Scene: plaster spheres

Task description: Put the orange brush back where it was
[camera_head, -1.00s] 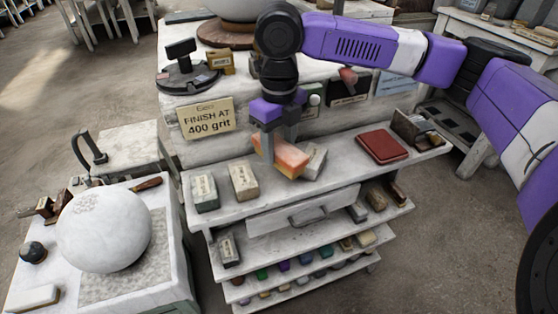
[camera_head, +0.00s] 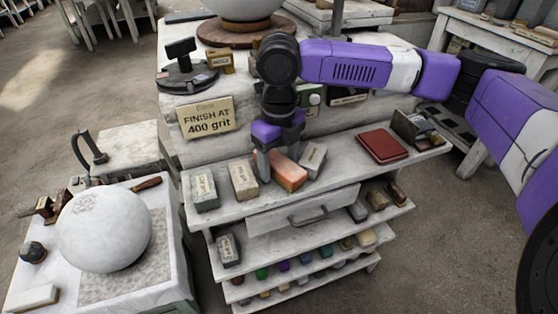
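The orange brush (camera_head: 288,172) looks like a small orange block with a paler side. It is at the upper shelf (camera_head: 230,207) of the white stepped stand, between a tan labelled block (camera_head: 243,181) and a grey labelled block (camera_head: 313,158). It lies roughly in line with them and appears to rest on the shelf. My gripper (camera_head: 277,158) points down over it, with one finger along its left side and the other partly hidden behind it. The fingers seem closed on the brush; any small gap cannot be made out.
A grey-green labelled block (camera_head: 205,192) stands at the shelf's left end. A dark red book-like item (camera_head: 383,145) lies to the right. A drawer (camera_head: 303,211) is below the shelf. The sign (camera_head: 206,117) stands behind. A white sphere (camera_head: 103,231) sits on the left table.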

